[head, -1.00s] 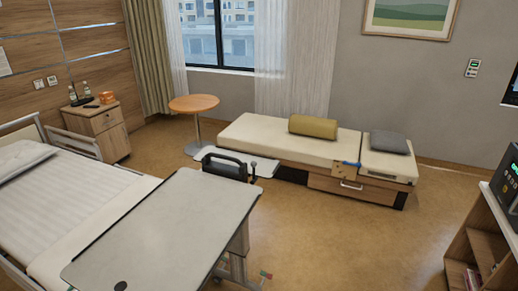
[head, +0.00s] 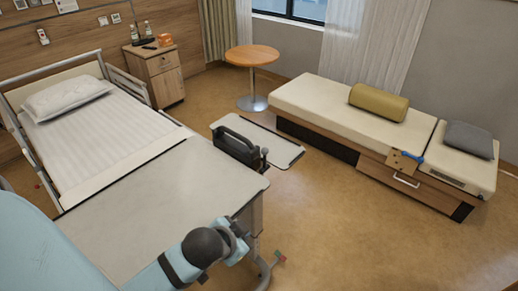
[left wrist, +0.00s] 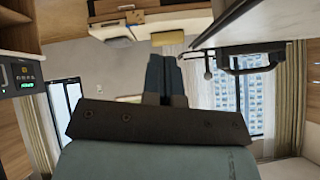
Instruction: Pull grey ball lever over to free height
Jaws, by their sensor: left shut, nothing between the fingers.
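The overbed table (head: 165,190) stands across the bed, and a dark handled unit (head: 238,143) sits at its far end. The small grey ball lever (head: 265,156) stands upright beside that unit. It also shows in the left wrist view as a thin stem with a ball (left wrist: 208,74), upside down and to the right of the fingers. My left gripper (left wrist: 166,60) is shut and empty, apart from the lever. In the head view my left arm reaches in over the table's near right corner; its fingers cannot be made out there. My right gripper is not in view.
A pale side leaf (head: 280,150) juts out beyond the dark unit. The bed (head: 100,140) is left, a bench (head: 340,112) back right, and a round table (head: 253,60) behind. Red and green pedals (head: 280,257) are low by the table's base. Floor at right is clear.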

